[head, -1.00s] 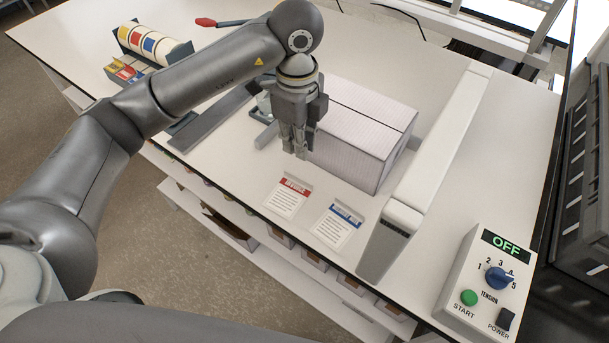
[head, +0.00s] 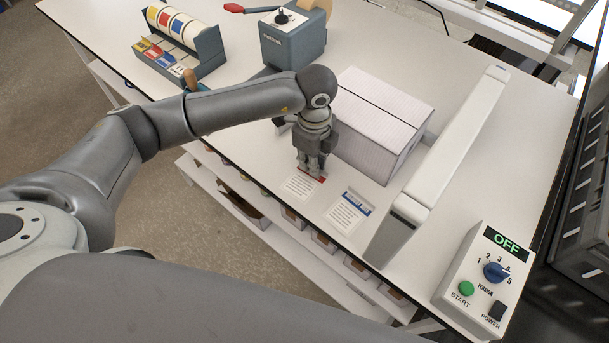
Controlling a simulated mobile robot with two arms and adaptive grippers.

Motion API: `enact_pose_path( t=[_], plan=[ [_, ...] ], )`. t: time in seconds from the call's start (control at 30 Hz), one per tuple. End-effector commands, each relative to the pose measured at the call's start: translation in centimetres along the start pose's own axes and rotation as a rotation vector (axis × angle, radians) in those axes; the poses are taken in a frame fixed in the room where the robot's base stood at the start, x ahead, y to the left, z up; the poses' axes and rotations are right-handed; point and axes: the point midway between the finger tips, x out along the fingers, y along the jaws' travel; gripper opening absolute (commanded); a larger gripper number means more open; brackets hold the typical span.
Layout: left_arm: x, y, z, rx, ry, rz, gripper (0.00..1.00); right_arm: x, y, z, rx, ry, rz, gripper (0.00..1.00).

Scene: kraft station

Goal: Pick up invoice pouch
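The invoice pouch (head: 300,188) lies flat near the front edge of the white table, a pale printed sheet with a red header. My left gripper (head: 311,171) points down over its header and hides part of the red strip. The fingertips are at or just above the pouch; I cannot tell whether they touch it. The fingers are too small to show whether they are open or shut. A similar pouch with a blue header (head: 347,212) lies to the right, apart from the gripper. My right gripper is out of view.
A closed white carton (head: 368,148) stands just behind my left gripper. A long pale machine arch (head: 455,150) and a control box reading OFF (head: 488,275) are to the right. A label roll dispenser (head: 178,35) and blue tape machine (head: 290,42) stand at the back.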

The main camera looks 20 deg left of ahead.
Motion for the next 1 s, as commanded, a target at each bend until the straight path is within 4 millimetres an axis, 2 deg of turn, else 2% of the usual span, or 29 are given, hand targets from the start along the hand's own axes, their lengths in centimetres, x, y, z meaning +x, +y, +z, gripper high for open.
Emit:
enact_pose_path(
  t=[0.17, 0.3, 0.73, 0.87, 1.0],
  plan=[
    [0.1, 0.0, -0.1, 0.001, 0.001, 0.0, 0.13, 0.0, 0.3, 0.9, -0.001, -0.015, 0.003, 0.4],
    [0.1, 0.0, -0.1, 0.001, 0.001, 0.0, 0.0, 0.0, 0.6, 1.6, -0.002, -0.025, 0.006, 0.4],
    [-0.1, 0.0, -0.1, 0.001, 0.001, 0.0, 0.0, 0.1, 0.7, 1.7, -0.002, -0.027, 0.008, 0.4],
    [-0.9, -0.1, -0.1, 0.001, 0.002, -0.001, 0.0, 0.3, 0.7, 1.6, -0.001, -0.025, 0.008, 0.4],
    [-2.8, -0.1, -0.1, 0.003, 0.001, -0.004, 0.0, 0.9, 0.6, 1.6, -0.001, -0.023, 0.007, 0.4]
  ],
)
